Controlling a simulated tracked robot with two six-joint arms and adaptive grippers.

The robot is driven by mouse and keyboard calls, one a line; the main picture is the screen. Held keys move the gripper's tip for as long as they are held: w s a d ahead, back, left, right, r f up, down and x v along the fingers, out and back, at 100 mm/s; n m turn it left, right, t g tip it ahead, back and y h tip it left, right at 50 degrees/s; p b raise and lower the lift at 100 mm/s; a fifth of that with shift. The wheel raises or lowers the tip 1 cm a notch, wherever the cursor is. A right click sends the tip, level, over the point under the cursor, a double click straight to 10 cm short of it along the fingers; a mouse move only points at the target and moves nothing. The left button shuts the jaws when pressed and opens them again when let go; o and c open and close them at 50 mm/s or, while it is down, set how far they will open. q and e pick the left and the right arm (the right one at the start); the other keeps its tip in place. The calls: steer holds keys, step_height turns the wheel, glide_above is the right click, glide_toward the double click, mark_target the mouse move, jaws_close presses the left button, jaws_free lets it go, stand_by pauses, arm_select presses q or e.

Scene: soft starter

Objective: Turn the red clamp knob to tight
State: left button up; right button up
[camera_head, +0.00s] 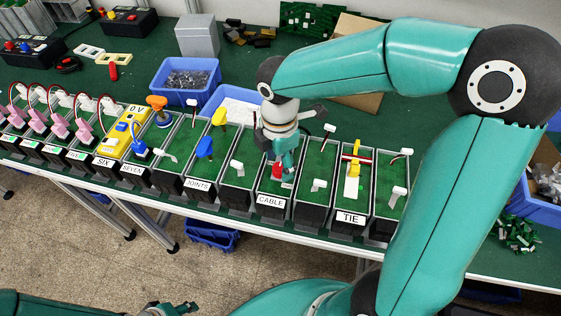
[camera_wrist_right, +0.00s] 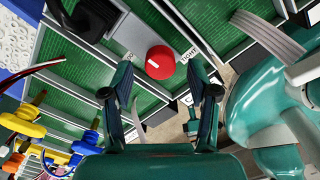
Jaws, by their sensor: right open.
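The red clamp knob (camera_head: 277,170) is on the green-topped module labelled CABLE (camera_head: 270,201) and is partly hidden by my right gripper in the head view.
Neighbouring modules with white levers stand close on both sides, including TIE (camera_head: 350,218) and JOINTS (camera_head: 198,184). A blue bin (camera_head: 185,76) and a grey box (camera_head: 197,37) stand behind. My right arm covers much of the right side.

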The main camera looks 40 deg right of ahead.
steer(key=shift+f, duration=0.75)
